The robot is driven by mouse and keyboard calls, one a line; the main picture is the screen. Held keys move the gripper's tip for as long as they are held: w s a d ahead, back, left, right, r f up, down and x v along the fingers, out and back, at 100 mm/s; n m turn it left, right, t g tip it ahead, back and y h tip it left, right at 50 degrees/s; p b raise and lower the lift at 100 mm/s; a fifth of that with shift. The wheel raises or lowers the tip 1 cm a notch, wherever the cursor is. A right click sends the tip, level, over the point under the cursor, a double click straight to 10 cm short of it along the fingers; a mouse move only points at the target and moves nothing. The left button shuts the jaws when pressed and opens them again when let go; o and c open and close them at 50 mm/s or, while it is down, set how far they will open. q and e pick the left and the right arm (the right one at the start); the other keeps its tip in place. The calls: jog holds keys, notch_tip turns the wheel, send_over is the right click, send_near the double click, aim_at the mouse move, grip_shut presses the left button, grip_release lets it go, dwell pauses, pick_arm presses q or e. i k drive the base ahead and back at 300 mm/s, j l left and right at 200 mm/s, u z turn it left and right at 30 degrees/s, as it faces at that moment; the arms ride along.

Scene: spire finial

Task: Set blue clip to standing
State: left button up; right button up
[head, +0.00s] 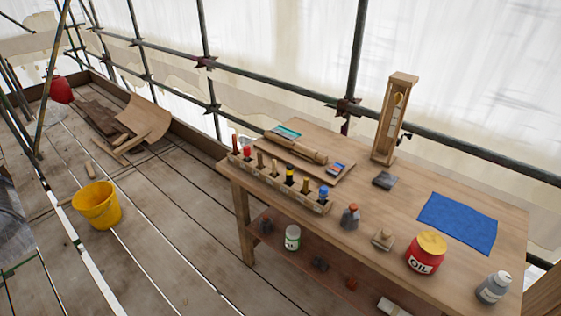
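No thing in the head view is clearly a blue clip. A small blue-topped piece (324,193) stands upright at the right end of the wooden rack (270,181); it is too small to tell whether it is a clip. A small blue and red item (335,168) lies on the wooden board (309,143) behind the rack. Neither of my grippers is in view.
The workbench (385,208) also holds a blue cloth (458,221), a red oil can (425,253), a grey bottle (493,288), a dark bottle (350,217) and a tall wooden frame (393,120). A yellow bucket (97,205) stands on the plank floor. Scaffold rails run behind.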

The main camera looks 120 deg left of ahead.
aim_at(338, 167)
jog(key=u, duration=1.85)
